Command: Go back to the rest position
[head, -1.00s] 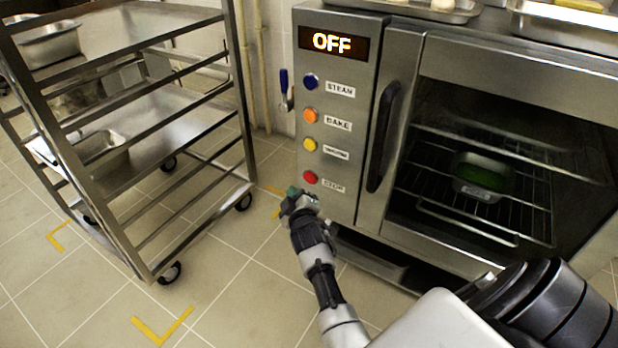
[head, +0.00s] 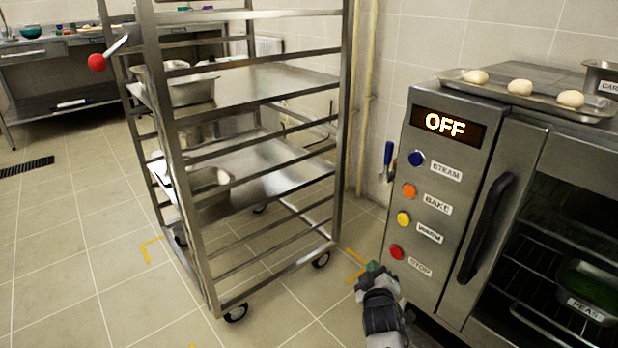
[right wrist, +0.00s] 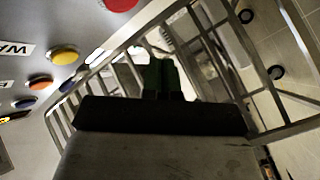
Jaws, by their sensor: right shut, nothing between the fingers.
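My right gripper (head: 373,268) is shut and empty. In the head view it is low, just left of the oven's (head: 420,250) front panel, beside the red STOP button (head: 397,252). In the right wrist view its dark green fingertips (right wrist: 160,76) are together with nothing held, and the red button (right wrist: 122,3) is at the top edge. The oven display (head: 448,124) reads OFF. My left gripper does not show in the head view.
A metal rack (head: 200,240) on wheels with pans stands left of the oven. A tray (head: 500,90) with dough balls rests on the oven top. A labelled pan (head: 588,290) sits inside the oven behind its door.

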